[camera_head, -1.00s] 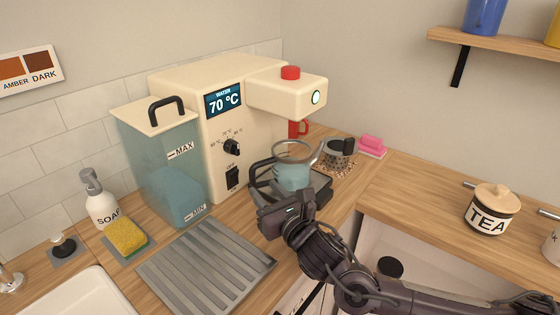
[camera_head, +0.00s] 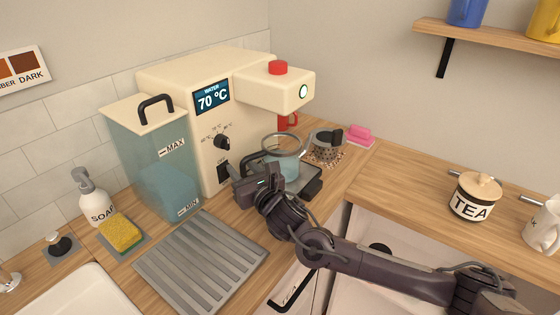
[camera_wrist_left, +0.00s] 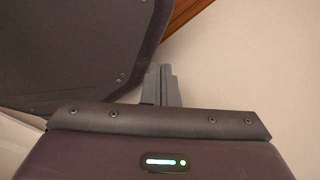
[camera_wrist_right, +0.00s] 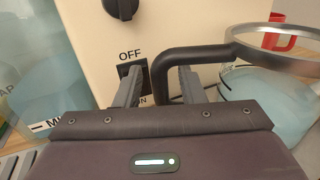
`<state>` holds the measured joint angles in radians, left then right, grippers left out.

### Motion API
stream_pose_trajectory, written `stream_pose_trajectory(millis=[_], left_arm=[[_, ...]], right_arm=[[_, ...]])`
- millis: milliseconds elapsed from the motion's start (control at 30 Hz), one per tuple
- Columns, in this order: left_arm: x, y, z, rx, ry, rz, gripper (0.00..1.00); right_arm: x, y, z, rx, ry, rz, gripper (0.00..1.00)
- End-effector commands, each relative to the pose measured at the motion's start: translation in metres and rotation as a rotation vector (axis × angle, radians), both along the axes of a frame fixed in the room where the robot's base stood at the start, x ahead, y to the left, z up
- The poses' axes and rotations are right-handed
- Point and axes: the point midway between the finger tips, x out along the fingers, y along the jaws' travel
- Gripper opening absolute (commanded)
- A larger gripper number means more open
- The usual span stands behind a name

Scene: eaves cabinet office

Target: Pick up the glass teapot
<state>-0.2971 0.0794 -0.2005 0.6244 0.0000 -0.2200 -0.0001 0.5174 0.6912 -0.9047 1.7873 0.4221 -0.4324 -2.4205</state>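The glass teapot (camera_head: 290,168) stands on the dark base under the spout of the cream water machine (camera_head: 180,95). It has a metal rim, a black handle and bluish glass or liquid inside. In the right wrist view its body (camera_wrist_right: 270,95) is at the right and its handle (camera_wrist_right: 190,55) reaches left. My right gripper (camera_head: 240,176) is at the handle side, in front of the machine's switch. In the right wrist view its fingers (camera_wrist_right: 158,85) are apart, with the handle's downward part between them; contact cannot be told. My left gripper (camera_wrist_left: 162,85) is shut and empty, away from the counter items.
A blue water tank (camera_head: 155,155) and a grey drain rack (camera_head: 200,262) are left of my right arm. A strainer pot (camera_head: 325,148) stands right behind the teapot, with a red mug (camera_head: 287,122) nearby. A tea jar (camera_head: 474,198) is on the right counter.

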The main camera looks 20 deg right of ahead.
Motion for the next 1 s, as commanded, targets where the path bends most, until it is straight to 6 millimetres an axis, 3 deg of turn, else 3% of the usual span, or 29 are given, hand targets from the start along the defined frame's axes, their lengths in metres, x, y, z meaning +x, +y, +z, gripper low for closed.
stream_pose_trajectory(millis=[33,267,1000], left_arm=[[-0.0004,0.0002,-0.0001,0.0,0.001,0.0,0.0],[-0.0018,0.0004,-0.0004,0.001,0.003,-0.001,0.0],[-0.0052,0.0012,-0.0007,0.002,0.008,0.0,0.0]], right_arm=[[-0.0001,-0.0001,-0.0001,0.0,0.0,0.0,0.3],[-0.0002,-0.0003,-0.0001,0.0,0.0,-0.001,0.0],[-0.0002,-0.0003,0.0,0.0,0.0,-0.001,0.0]])
